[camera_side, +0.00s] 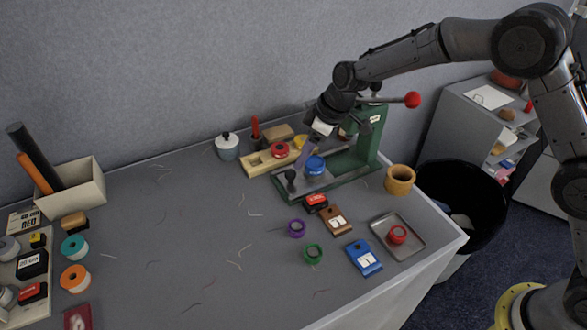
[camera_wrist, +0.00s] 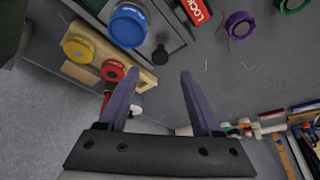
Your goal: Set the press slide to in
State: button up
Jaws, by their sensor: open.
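The green press (camera_side: 365,155) stands near the right back of the table, with a lever ending in a red ball. Its grey slide lies along the base toward the left, with a black knob (camera_side: 291,177) at its left end. A blue round piece (camera_side: 315,164) sits on it, between knob and column. My gripper (camera_side: 303,160) hangs above the slide's left part, purple fingers apart and empty. In the wrist view, the black knob (camera_wrist: 160,55) shows just beyond the space between the fingertips (camera_wrist: 158,76), apart from them. The blue piece (camera_wrist: 128,25) is left of it.
A wooden holder (camera_side: 262,163) with a red and a yellow piece stands close behind the slide. A red lock block (camera_side: 316,201) and a purple ring (camera_side: 296,229) lie in front. A wooden cup (camera_side: 400,179) stands right of the press. The table's middle is mostly clear.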

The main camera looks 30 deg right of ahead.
aim_at(291, 173)
jog(key=x, duration=0.7)
jog(key=shift+a+f, duration=0.1)
jog(key=shift+c, duration=0.2)
grip_shut()
dwell(1.0)
